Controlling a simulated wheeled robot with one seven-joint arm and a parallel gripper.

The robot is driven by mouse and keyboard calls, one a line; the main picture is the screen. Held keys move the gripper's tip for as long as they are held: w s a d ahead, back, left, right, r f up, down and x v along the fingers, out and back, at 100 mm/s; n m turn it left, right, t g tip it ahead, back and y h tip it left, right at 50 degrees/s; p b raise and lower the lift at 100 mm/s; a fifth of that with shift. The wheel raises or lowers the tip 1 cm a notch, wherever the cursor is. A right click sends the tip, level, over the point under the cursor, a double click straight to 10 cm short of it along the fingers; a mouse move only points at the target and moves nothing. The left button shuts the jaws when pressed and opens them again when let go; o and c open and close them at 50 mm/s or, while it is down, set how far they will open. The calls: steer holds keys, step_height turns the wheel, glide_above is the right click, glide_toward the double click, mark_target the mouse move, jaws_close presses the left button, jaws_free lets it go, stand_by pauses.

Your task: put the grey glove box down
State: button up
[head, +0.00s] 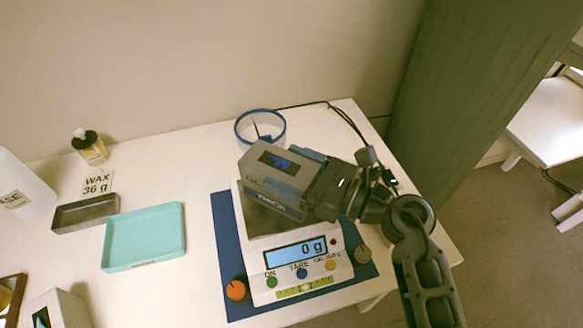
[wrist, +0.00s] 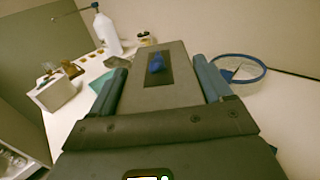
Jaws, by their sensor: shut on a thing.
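The grey glove box (head: 262,160), with a dark slot and blue glove on its top and the word THICK on its side, is held in my gripper (head: 290,172) above the scale. My gripper is shut on the box, with a finger along each side. In the wrist view the box (wrist: 172,88) lies between the two blue-padded fingers (wrist: 165,88). The white scale (head: 256,280) stands below and reads 0 g. Its dark weighing plate is partly hidden by the box. I cannot tell how wide the gap between box and scale is.
A blue mat (head: 226,240) lies under the scale. A blue-rimmed clear container (head: 260,128) stands behind it. A teal tray (head: 145,238), a dark grey tray (head: 86,213), a WAX 36 g card (head: 97,184) and bottles are to the left. White table (head: 200,180) is bare between tray and container.

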steer(key=o, duration=1.4)
steer(key=shift+f, duration=0.1)
steer(key=shift+r, duration=0.25)
steer(key=b+v, duration=0.2)
steer(key=v, duration=1)
steer(key=shift+f, duration=0.1)
